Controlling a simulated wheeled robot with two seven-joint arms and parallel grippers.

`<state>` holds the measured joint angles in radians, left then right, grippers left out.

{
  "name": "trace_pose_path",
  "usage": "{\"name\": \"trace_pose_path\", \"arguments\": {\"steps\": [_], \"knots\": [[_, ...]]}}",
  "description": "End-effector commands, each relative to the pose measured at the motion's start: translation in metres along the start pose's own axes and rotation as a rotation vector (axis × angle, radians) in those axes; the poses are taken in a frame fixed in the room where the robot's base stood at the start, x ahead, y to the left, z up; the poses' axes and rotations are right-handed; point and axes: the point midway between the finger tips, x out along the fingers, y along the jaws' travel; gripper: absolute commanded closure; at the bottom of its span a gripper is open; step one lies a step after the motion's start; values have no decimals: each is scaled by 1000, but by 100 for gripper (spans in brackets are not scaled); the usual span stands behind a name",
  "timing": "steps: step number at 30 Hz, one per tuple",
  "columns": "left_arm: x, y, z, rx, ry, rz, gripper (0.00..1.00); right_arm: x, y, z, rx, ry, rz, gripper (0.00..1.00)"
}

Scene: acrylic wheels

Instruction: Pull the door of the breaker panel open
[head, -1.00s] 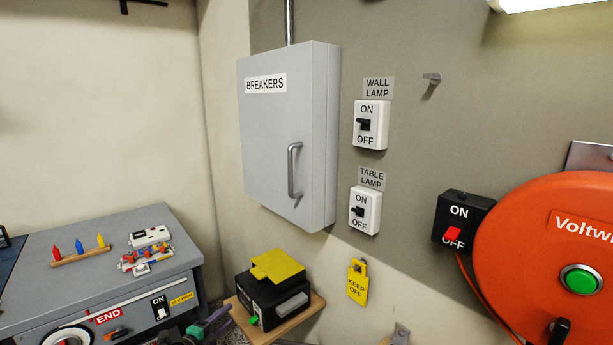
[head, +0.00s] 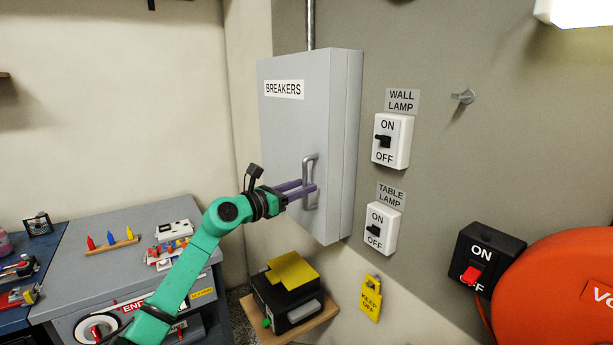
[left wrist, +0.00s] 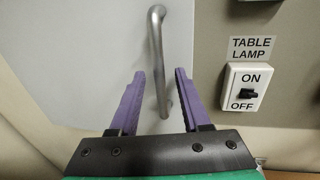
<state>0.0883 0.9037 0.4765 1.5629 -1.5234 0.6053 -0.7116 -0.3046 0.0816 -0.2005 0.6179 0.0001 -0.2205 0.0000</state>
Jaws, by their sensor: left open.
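The grey breaker panel (head: 285,140), labelled BREAKERS, hangs on the wall with its door shut. Its metal bar handle (head: 308,165) stands upright near the door's right edge. My left gripper (head: 308,190) is open at the handle's lower part. In the left wrist view, the handle (left wrist: 156,50) shows between and beyond the two purple fingers of my left gripper (left wrist: 158,75), with a gap on each side. I cannot tell whether the fingertips reach around the bar. My right gripper is not in view.
The wall lamp switch (head: 391,141) and table lamp switch (head: 377,229) sit right of the panel. A black box with a yellow top (head: 291,271) stands on a shelf below. An orange reel (head: 560,290) is at the lower right. Open air lies before the door.

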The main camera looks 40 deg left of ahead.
Motion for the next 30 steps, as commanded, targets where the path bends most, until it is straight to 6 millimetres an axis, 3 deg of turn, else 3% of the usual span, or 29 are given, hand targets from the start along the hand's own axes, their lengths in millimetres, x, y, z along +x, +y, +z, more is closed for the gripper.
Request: {"name": "trace_pose_path", "arguments": {"steps": [5, 12, 13, 16, 17, 30], "knots": [[19, 0, 1, -1, -1, 0, 53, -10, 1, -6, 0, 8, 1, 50], [21, 0, -1, -1, 0, 0, 53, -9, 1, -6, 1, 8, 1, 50], [21, 0, -1, -1, 0, 0, 57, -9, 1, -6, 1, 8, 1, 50], [21, 0, -1, -1, 0, 0, 95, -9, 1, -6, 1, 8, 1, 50], [21, 0, -1, -2, 0, 0, 100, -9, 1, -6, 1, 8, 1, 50], [20, 0, -1, -2, 0, -1, 100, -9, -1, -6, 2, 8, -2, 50]]}}
